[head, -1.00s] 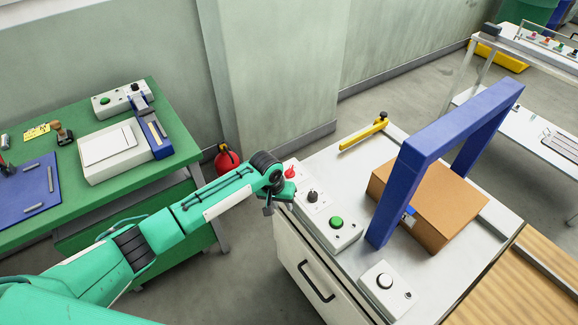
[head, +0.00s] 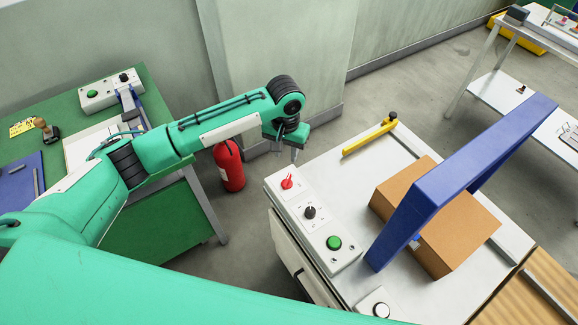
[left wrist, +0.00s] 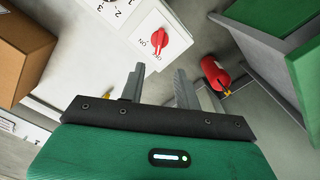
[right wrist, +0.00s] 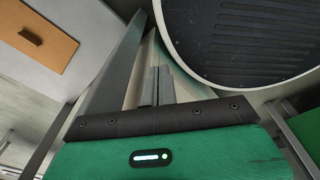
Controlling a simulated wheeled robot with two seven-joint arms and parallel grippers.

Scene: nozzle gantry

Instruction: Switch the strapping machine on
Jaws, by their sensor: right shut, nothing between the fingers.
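The strapping machine has a white top (head: 375,170), a blue arch (head: 460,165) and a control box (head: 313,222) along its left edge. A red rotary switch (head: 287,182) sits at the far end of that box. It also shows in the left wrist view (left wrist: 158,40), on a white plate with ON and OFF lettering; which mark it points at is unclear. My left gripper (head: 296,154) is above and just beyond the red switch, apart from it. Its fingers (left wrist: 158,82) are spread and empty. My right gripper (right wrist: 157,80) is shut and empty, low beside my own base.
The box also carries a black selector knob (head: 309,212) and a green button (head: 334,242). A brown carton (head: 455,230) stands under the arch. A yellow bar (head: 369,137) lies at the back. A red fire extinguisher (head: 230,166) stands by the wall, near a green bench (head: 165,225).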

